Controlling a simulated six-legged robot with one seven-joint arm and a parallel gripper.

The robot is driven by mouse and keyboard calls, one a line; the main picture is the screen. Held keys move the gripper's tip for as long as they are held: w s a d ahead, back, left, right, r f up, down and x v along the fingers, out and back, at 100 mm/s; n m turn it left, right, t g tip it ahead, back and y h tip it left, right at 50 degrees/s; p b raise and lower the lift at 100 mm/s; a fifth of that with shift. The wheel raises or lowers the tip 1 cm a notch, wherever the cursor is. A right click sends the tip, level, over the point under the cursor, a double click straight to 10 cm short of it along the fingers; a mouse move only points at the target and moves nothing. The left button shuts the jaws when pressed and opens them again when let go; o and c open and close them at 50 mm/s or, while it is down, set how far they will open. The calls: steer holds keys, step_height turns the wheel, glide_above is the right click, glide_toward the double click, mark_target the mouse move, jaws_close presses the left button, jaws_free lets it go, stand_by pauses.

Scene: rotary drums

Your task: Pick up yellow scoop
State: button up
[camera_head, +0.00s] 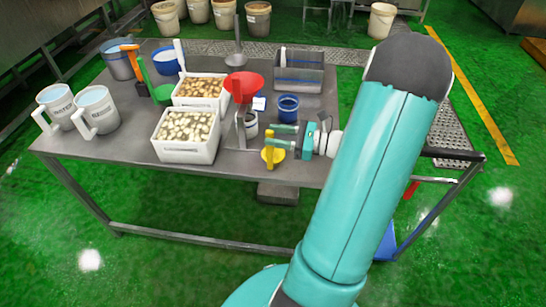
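The yellow scoop (271,157) is at the front edge of the table, right of the front white tub. Its narrow handle stands upright and its wider part shows behind and below it. My gripper (271,135) comes in from the right with its two green fingers pointing left. The fingers are apart, one farther back and one nearer the front edge. The fingertips are right at the upper part of the yellow handle. Whether they touch it is too small to tell.
A red scoop (243,86), a white cup (250,124) and a blue cup (288,108) stand close behind my gripper. Two white tubs (186,154) of food pieces are to the left. White jugs (97,111) stand at far left. A metal bin (299,78) is at the back.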

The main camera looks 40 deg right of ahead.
steer(key=x, duration=0.4)
steer(key=shift+f, duration=0.1)
steer(key=shift+d, duration=0.1)
jaws_close()
